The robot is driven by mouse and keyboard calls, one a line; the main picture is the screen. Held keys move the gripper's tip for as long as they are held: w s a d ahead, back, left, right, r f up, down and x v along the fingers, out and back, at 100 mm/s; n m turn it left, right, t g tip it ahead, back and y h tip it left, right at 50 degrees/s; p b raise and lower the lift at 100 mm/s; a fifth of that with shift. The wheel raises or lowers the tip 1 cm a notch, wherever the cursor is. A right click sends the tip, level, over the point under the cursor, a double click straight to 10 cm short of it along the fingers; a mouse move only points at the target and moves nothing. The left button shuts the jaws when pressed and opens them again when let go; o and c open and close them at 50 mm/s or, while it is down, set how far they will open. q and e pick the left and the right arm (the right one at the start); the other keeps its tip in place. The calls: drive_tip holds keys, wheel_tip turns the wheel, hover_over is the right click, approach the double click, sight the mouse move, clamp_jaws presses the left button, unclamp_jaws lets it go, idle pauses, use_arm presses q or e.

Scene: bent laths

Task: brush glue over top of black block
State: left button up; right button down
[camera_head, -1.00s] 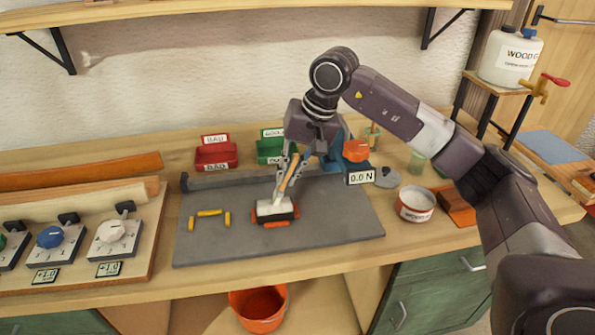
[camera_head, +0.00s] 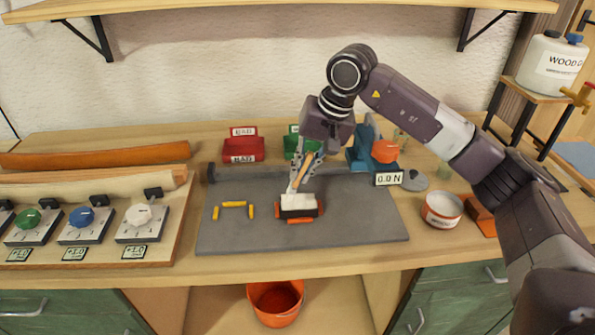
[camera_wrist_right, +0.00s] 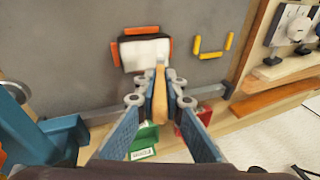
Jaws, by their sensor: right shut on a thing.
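The black block (camera_head: 299,213) lies on the grey mat (camera_head: 240,240), with a white layer over its top and orange pieces along its edges. My right gripper (camera_head: 301,170) is shut on the wooden handle of a brush (camera_head: 304,170). The brush's pale head meets the white top of the block. In the right wrist view the brush (camera_wrist_right: 160,90) runs between my fingers (camera_wrist_right: 161,98) to the white-topped block (camera_wrist_right: 146,53). Whether any bare black top is left under the brush head is hidden. My left gripper is not in view.
A white tub (camera_head: 442,210), labelled in red, stands right of the mat. Yellow pieces (camera_head: 234,204) lie left of the block. Red (camera_head: 243,150) and green (camera_head: 292,147) bins stand behind. A 0.0 N display (camera_head: 388,179) is at the back right. The mat's front is clear.

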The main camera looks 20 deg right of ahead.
drive_tip(key=s+d+b, duration=0.1)
drive_tip(key=s+d, duration=0.1)
drive_tip(key=d, duration=0.4)
idle(0.5)
drive_tip(key=shift+w, duration=0.1)
drive_tip(key=shift+r+p, duration=1.95)
drive_tip(key=shift+r, duration=1)
drive_tip(key=shift+r, duration=0.1)
wheel_tip(320, 180, up, 3)
drive_tip(key=shift+f+p, duration=0.1)
drive_tip(key=shift+p, duration=0.95)
